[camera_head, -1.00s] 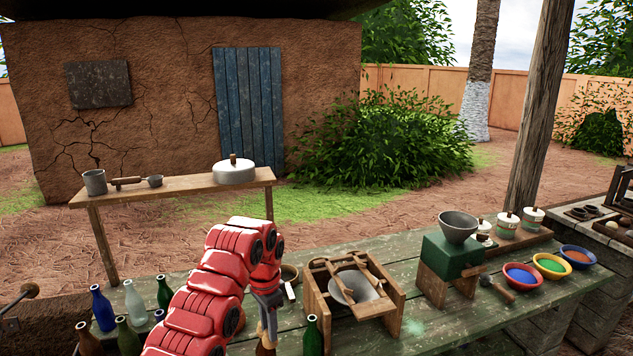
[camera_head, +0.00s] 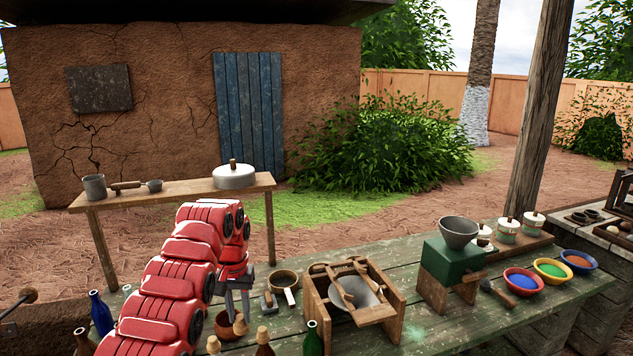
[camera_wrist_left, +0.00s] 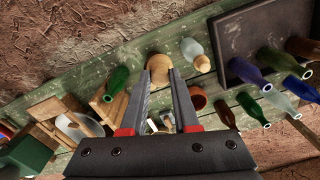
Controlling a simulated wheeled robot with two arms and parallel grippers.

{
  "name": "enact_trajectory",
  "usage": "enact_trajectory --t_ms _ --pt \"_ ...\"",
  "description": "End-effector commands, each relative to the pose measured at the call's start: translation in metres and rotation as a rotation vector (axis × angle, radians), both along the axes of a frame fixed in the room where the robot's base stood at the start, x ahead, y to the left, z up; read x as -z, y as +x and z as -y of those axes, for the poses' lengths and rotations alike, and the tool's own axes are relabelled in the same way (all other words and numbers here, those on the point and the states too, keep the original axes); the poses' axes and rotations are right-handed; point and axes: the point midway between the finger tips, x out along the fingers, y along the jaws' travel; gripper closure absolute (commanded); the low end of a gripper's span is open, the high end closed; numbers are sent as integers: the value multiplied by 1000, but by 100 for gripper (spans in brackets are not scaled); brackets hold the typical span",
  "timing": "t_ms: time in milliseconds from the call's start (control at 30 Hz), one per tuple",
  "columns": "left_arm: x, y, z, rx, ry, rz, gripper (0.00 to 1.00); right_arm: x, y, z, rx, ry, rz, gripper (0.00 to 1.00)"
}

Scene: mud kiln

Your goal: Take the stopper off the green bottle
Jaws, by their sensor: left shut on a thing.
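A green bottle (camera_head: 313,341) stands at the front edge of the table; its mouth looks open, with no stopper showing. It also shows in the left wrist view (camera_wrist_left: 116,83). My left gripper (camera_head: 239,308) is to its left, pointing down, shut on a tan stopper (camera_head: 240,325). In the left wrist view the stopper (camera_wrist_left: 159,67) sits between the fingertips and hides what is behind it. A brown bottle (camera_head: 265,350) with a tan stopper stands between the gripper and the green bottle. My right gripper is not in view.
A clay pot (camera_head: 225,326) is just beside the held stopper. Several bottles stand at the left, including a blue one (camera_head: 100,313). A wooden frame (camera_head: 391,303) with a bowl is right of the gripper. Bare tabletop (camera_head: 440,330) lies at front right.

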Motion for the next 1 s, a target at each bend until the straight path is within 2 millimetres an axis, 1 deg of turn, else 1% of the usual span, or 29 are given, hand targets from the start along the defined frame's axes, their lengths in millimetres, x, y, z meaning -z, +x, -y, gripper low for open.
enact_trajectory --t_ms 367,1000 --pt "-3 6 0 0 -1 -2 100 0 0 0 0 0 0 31" --pt "-5 5 -2 -4 -6 -3 100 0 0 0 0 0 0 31"
